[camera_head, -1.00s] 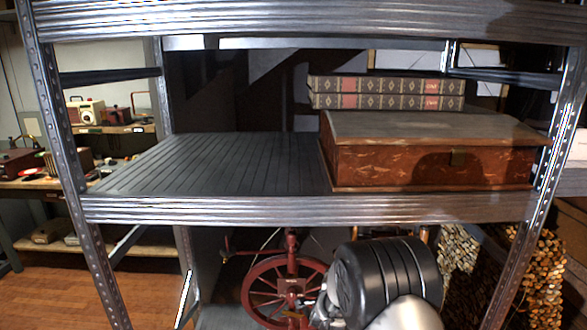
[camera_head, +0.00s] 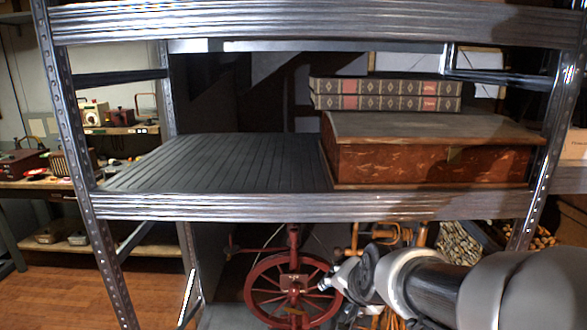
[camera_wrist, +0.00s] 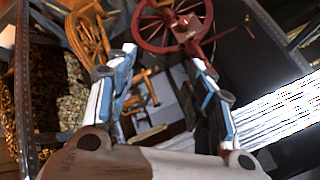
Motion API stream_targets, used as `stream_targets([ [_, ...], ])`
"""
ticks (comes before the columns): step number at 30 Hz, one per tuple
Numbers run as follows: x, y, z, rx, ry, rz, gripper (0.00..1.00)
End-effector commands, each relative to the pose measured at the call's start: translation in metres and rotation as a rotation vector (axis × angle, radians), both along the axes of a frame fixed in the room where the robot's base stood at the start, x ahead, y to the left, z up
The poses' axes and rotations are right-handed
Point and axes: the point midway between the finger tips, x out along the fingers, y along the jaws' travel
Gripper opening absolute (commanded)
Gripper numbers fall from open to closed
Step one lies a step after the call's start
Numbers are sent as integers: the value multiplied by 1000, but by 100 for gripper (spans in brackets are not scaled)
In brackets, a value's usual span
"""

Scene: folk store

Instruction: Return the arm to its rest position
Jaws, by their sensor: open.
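My gripper (camera_wrist: 163,82) is open and empty in the wrist view, with its two blue-and-white fingers apart. In the head view my gripper (camera_head: 333,283) shows small at the end of my arm, below the shelf's front edge. My arm reaches in from the lower right, and the gripper points left, overlapping the right side of a red spinning wheel (camera_head: 292,279). The red wheel also shows in the wrist view (camera_wrist: 172,20), beyond the fingertips. I cannot tell whether the gripper touches it.
A metal shelf board (camera_head: 230,207) spans the view above my arm. It bears a worn reddish wooden box (camera_head: 420,162) with two books (camera_head: 385,95) on top; its left half is bare. An orange-brown wooden wheel (camera_wrist: 88,38) and stacked firewood (camera_wrist: 73,95) show in the wrist view.

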Motion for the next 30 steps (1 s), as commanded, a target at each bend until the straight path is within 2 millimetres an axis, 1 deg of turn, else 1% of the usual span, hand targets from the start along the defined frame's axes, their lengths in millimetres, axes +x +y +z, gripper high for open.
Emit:
stream_targets([
  [1,-29,-3,11,-51,15,63,48],
  [2,-47,-5,15,-84,30,102,48],
  [3,-70,-7,18,-127,51,155,48],
  [5,-105,-12,21,-192,84,232,48],
  [6,-128,-16,21,-234,107,282,48],
  [8,-161,-21,20,-293,140,352,48],
  [9,-180,-24,18,-327,162,393,48],
  [12,-220,-32,13,-398,207,478,48],
  [13,-230,-34,11,-415,219,499,48],
  [15,-247,-38,7,-442,241,534,48],
  [18,-259,-41,4,-464,260,562,48],
  [21,-263,-41,3,-469,265,571,48],
  [30,-262,-41,3,-468,264,569,48],
])
